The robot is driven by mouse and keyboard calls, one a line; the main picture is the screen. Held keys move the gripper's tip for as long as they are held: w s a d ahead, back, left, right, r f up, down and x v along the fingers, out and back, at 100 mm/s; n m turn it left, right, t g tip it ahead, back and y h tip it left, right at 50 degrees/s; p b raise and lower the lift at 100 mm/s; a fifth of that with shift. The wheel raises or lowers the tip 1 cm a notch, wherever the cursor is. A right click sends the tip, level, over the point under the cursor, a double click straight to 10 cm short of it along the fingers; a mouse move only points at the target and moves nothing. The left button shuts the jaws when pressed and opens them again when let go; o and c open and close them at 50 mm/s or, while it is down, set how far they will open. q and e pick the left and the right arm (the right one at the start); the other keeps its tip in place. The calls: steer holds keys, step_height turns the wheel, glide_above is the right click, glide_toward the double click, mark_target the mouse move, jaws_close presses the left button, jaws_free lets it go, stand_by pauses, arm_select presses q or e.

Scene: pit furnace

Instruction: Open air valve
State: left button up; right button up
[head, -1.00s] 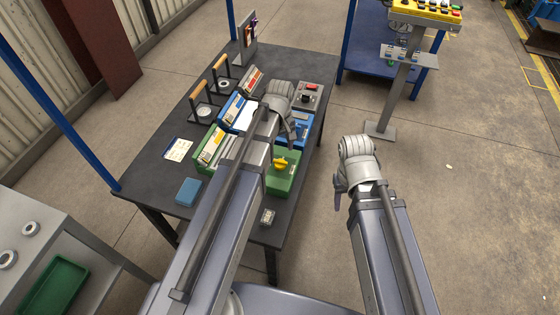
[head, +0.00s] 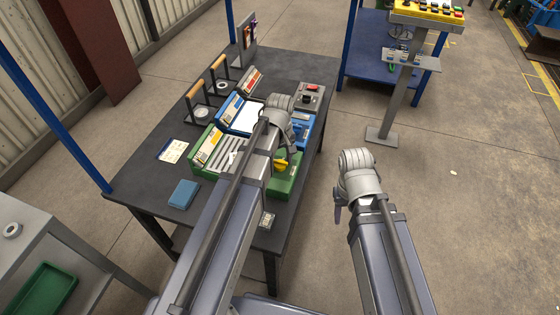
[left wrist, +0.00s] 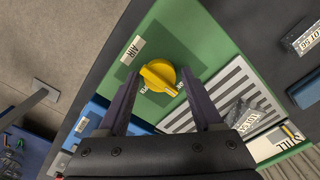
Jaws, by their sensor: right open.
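The air valve is a yellow round knob (left wrist: 158,75) on a green box (left wrist: 190,35) with a label reading AIR. In the head view the knob (head: 281,164) shows only partly beside my left arm, on the green box at the bench's near right side. My left gripper (left wrist: 160,82) is open, with one dark finger on each side of the knob. I cannot tell whether either finger touches it. In the head view my left wrist hides much of the area around the fingers. My right gripper (head: 338,200) hangs open and empty over the floor, right of the bench.
A blue box (head: 240,115) stands behind the green one on the dark workbench (head: 140,190). A grey switch box (head: 310,98) sits at the bench's right edge. A button panel on a post (head: 388,110) stands further right. Open floor lies right of my right arm.

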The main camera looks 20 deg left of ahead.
arm_select(q)
jaws_close()
stand_by(0.3)
steer(key=m, duration=1.4)
steer(key=shift+m, duration=1.9)
